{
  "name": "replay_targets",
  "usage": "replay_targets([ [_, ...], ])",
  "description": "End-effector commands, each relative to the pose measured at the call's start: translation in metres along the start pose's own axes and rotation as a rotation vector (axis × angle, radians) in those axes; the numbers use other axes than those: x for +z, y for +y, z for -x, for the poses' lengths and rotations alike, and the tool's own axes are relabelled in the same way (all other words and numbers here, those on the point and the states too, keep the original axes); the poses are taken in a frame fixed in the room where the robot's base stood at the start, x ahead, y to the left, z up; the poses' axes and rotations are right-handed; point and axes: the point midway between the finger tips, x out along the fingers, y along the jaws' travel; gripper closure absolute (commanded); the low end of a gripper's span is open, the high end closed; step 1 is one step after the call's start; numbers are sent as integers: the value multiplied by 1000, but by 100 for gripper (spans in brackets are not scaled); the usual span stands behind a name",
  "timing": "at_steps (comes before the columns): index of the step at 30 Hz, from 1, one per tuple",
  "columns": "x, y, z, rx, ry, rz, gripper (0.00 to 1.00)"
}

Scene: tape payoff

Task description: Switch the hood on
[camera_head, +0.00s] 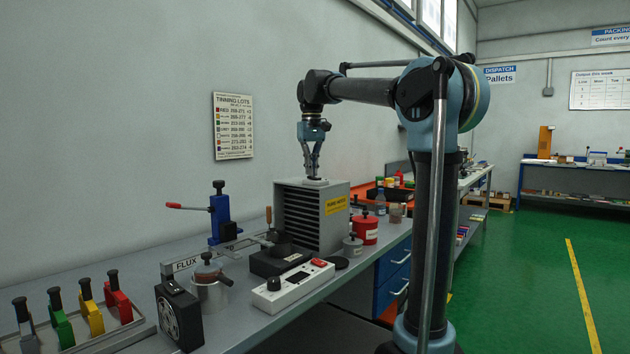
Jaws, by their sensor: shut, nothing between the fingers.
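The hood appears to be the grey box (342,233) with dark louvres on its front and a yellow label on its right side. It stands on the bench towards the wall. A small pale plate (316,182) lies on its top. My gripper (315,174) points straight down over the top of the box, shut and empty. Its fingertips are at or just above the plate; I cannot tell whether they touch. Any switch on the plate is too small or hidden by the fingers to make out.
A white control unit (293,286), a flux pot (210,291), a black fan-like box (179,315) and a blue press (225,219) stand nearby. Red tins (364,229) are right of the box. Coloured-handled tools (90,314) fill the front left. My arm reaches in from the right.

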Motion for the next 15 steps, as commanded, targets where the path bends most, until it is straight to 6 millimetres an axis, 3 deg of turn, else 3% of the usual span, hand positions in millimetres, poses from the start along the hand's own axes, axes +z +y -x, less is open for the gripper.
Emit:
replay_targets([
  [15, 0, 0, 0, 0, 0, 0, 100],
])
